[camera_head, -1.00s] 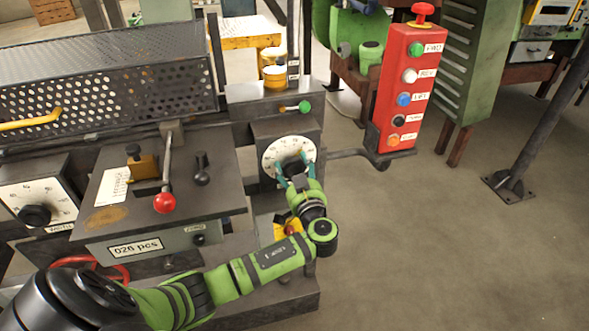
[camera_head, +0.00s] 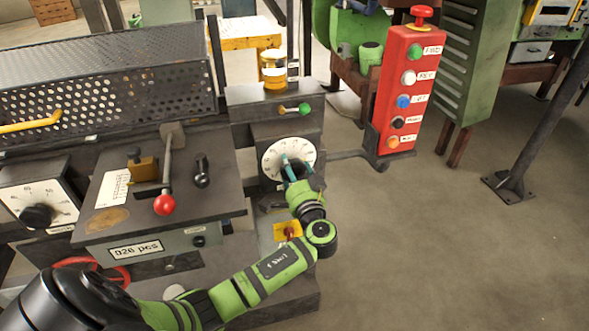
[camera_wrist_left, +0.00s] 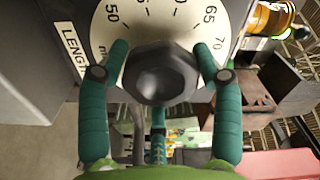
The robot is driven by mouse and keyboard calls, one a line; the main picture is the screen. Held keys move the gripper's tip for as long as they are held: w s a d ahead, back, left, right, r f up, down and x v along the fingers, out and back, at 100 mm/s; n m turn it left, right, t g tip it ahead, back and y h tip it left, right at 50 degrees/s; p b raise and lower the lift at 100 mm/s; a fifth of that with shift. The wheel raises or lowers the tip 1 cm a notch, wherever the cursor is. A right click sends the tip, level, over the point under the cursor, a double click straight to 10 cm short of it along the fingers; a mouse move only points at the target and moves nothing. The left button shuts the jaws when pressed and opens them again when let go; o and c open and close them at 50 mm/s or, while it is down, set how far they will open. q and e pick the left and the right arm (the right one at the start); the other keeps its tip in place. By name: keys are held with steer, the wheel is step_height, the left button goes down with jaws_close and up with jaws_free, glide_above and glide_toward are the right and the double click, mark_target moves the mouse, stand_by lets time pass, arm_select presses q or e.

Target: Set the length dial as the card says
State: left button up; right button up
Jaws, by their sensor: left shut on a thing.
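The length dial (camera_head: 271,158) is a white round scale on a dark box, with a dark knob at its middle. In the left wrist view the dial face (camera_wrist_left: 112,42) shows 50, 65 and 70, beside a partly hidden LENGTH label (camera_wrist_left: 74,50). The dark faceted knob (camera_wrist_left: 160,73) fills the middle there and hides part of the scale. My left gripper (camera_head: 291,166) is shut on the knob, its teal fingers around it. A white card (camera_head: 114,188) lies on the dark sloping top at left; its writing is too small to read. My right gripper is not in view.
A green-tipped lever (camera_head: 303,109) sits just above the dial. A red button box (camera_head: 406,90) stands to the right. A red-knobbed lever (camera_head: 165,203) and a black-knobbed dial (camera_head: 37,215) are at left.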

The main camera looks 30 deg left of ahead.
arm_select(q)
steer(key=m, duration=0.1)
steer(key=m+p, duration=0.1)
steer(key=m, duration=0.2)
steer(key=shift+s+a+f+m+p, duration=0.15)
steer(key=shift+s+a+m+p, duration=0.1)
steer(key=shift+m+p, duration=0.1)
steer(key=shift+w+m+p, duration=0.1)
steer(key=shift+m+p, duration=0.6)
steer(key=shift+m, duration=0.95)
steer(key=o, duration=1.1)
steer(key=shift+a+r, duration=0.15)
steer(key=shift+r, duration=0.05)
